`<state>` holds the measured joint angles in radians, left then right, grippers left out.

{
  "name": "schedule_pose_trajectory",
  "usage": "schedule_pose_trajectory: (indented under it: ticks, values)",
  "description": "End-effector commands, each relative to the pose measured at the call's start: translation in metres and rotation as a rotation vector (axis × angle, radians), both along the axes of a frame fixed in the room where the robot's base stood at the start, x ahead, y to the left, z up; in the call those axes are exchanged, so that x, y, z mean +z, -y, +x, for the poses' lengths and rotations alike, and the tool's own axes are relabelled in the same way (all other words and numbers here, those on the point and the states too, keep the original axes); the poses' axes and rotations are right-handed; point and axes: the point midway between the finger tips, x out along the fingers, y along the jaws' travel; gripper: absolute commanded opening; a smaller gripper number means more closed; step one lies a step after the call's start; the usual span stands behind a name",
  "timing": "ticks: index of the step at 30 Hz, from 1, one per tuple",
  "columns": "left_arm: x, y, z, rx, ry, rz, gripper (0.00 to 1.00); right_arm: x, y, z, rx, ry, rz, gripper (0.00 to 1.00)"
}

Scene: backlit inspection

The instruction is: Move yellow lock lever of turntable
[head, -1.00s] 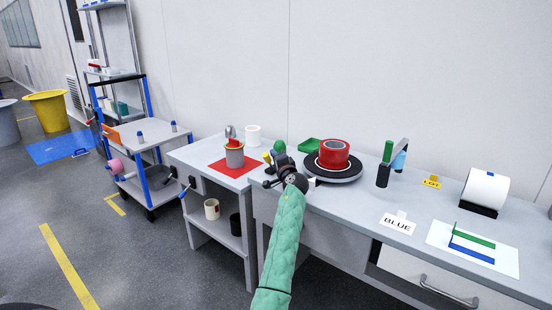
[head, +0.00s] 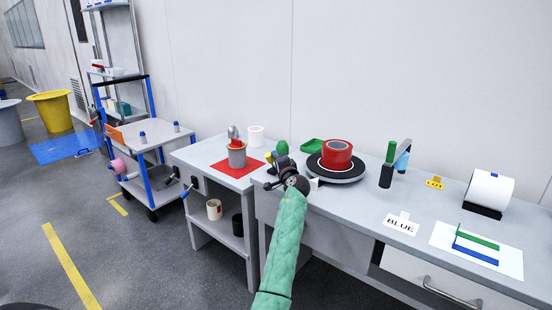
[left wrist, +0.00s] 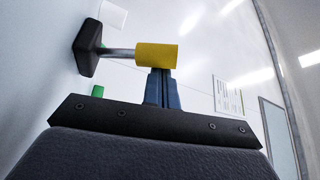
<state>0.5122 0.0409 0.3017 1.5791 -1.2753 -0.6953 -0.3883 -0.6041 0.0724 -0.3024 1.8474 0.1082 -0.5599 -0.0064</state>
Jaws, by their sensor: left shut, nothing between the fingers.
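The turntable (head: 343,178) is a round black disc with a pale rim on the right-hand bench, bearing a red ring-shaped part (head: 337,149). The yellow lock lever (head: 269,157) shows as a small patch beside my left gripper, left of the turntable. In the left wrist view the yellow sleeve (left wrist: 156,55) sits on a metal rod that runs left to a black block. My left gripper (left wrist: 162,80) is shut and empty; its blue fingertips are right below the sleeve, and I cannot tell whether they touch it. My left gripper (head: 276,164) partly hides this area in the head view.
A grey cup (head: 236,160) stands on a red mat (head: 222,168) to the left. A green tray (head: 311,145) lies behind the turntable. A black-and-green handled tool (head: 386,175) and a "BLUE" sign (head: 401,226) are to the right. The bench's front edge is under my arm.

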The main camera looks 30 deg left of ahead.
Motion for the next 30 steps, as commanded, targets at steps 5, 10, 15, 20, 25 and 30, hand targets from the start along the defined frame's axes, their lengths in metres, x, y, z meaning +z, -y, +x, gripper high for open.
schedule_pose_trajectory:
  ticks: [5,10,15,20,25,30]
  values:
    - [-0.005,0.017,-0.010,-0.002,-0.001,0.000,0.00,-0.003,0.000,0.000,0.000,0.000,0.000,0.36]
    - [-0.009,0.038,-0.026,0.000,-0.001,-0.001,0.00,-0.006,0.001,0.000,-0.002,0.001,0.000,0.36]
    - [-0.011,0.055,-0.037,-0.001,-0.001,-0.001,0.00,-0.008,0.001,0.000,-0.002,0.002,0.000,0.36]
    - [-0.012,0.062,-0.042,-0.001,-0.001,-0.001,0.00,-0.008,0.001,0.001,-0.003,0.003,0.000,0.36]
    - [-0.012,0.063,-0.042,0.000,-0.001,-0.001,0.00,-0.009,0.003,0.002,-0.001,0.002,-0.004,0.36]
    - [-0.012,0.063,-0.042,0.000,-0.001,-0.001,0.00,-0.009,0.003,0.001,-0.001,0.001,-0.004,0.36]
